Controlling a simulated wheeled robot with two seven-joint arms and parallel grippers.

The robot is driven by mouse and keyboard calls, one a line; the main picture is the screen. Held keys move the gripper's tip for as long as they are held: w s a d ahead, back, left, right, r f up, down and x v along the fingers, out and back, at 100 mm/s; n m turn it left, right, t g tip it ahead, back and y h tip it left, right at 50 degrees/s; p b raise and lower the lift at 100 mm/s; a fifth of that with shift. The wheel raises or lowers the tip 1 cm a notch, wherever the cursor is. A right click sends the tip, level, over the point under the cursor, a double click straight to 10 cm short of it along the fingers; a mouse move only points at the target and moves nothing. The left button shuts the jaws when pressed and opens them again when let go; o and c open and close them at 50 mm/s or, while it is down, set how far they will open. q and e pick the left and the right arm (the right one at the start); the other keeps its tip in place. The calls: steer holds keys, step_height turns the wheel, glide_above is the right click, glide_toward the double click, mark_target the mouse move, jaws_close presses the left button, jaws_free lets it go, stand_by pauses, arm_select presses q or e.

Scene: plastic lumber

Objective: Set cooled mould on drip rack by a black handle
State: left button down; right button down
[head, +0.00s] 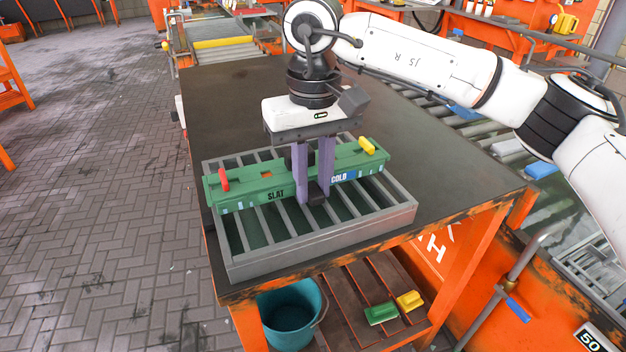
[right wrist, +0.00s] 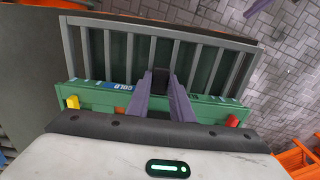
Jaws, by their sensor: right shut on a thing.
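The mould is a long green bar (head: 250,194) marked SLAT and COLD, with a red catch at its left end and a yellow catch at its right end in the head view. It lies level across the grey slatted drip rack (head: 320,249); I cannot tell whether it touches the slats. My right gripper (head: 314,196) points down at the mould's middle, its purple fingers shut on a black handle, mostly hidden between them. The right wrist view also shows the mould (right wrist: 101,97) crossing the rack (right wrist: 235,41). My left gripper is out of view.
The rack stands at the near end of a dark worktable (head: 235,92) with an orange frame. A roller conveyor runs along the right. The table's far part is clear.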

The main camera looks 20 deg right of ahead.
stand_by(0.4)
steer(key=c, duration=1.5)
jaws_free()
steer(key=shift+c, duration=0.2)
steer(key=shift+o, duration=0.9)
steer(key=shift+f, duration=0.15)
steer(key=shift+o, duration=1.3)
steer(key=shift+r, duration=0.25)
